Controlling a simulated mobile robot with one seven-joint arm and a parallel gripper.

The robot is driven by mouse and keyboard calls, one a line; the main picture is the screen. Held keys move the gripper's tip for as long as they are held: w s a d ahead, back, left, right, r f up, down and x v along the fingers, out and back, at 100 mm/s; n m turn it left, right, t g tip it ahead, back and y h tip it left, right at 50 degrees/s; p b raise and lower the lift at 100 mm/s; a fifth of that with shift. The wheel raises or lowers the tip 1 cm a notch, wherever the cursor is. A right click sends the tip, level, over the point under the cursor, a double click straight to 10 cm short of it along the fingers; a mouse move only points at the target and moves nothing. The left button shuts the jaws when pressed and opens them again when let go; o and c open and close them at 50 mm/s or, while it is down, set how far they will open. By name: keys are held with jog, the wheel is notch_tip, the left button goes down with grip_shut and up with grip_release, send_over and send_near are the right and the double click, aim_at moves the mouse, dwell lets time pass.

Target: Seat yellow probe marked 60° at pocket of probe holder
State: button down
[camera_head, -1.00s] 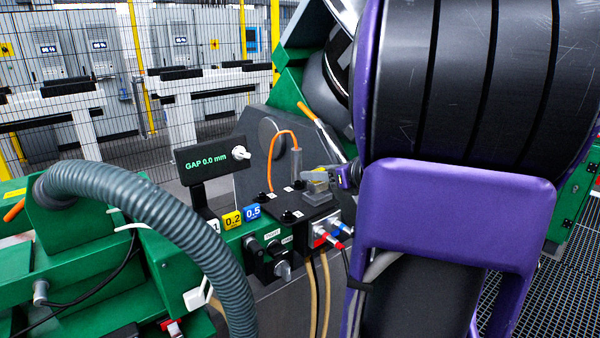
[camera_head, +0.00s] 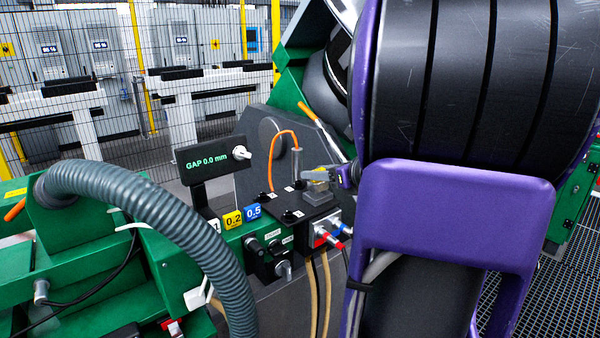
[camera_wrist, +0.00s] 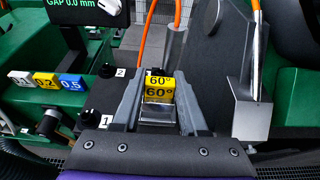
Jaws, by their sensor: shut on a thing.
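The yellow probe marked 60° (camera_wrist: 159,91) is between the two grey fingers of my gripper (camera_wrist: 158,78) in the wrist view, its label facing the camera. My gripper (camera_head: 318,174) is shut on it. In the head view, the gripper is at the far right part of the black probe holder (camera_head: 297,212), and the probe (camera_head: 318,187) shows small just under the fingers. The holder also shows in the wrist view (camera_wrist: 94,112), with labels 1 and 2 left of the fingers. The pocket is hidden; I cannot tell whether the probe sits in it or above it.
An orange cable (camera_head: 270,158) arches to a grey cylinder (camera_head: 296,160) behind the holder. A display reading GAP 0.0 mm (camera_head: 205,160) stands left, above blocks marked 0.2 and 0.5 (camera_head: 243,215). A grey ribbed hose (camera_head: 165,215) crosses the left foreground. Red and blue connectors (camera_head: 333,235) stick out in front.

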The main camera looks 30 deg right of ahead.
jog(key=shift+f+b, duration=0.9)
jog(key=shift+f, duration=0.15)
jog(key=shift+c, duration=1.8)
grip_release()
jog(key=shift+s+r, duration=0.1)
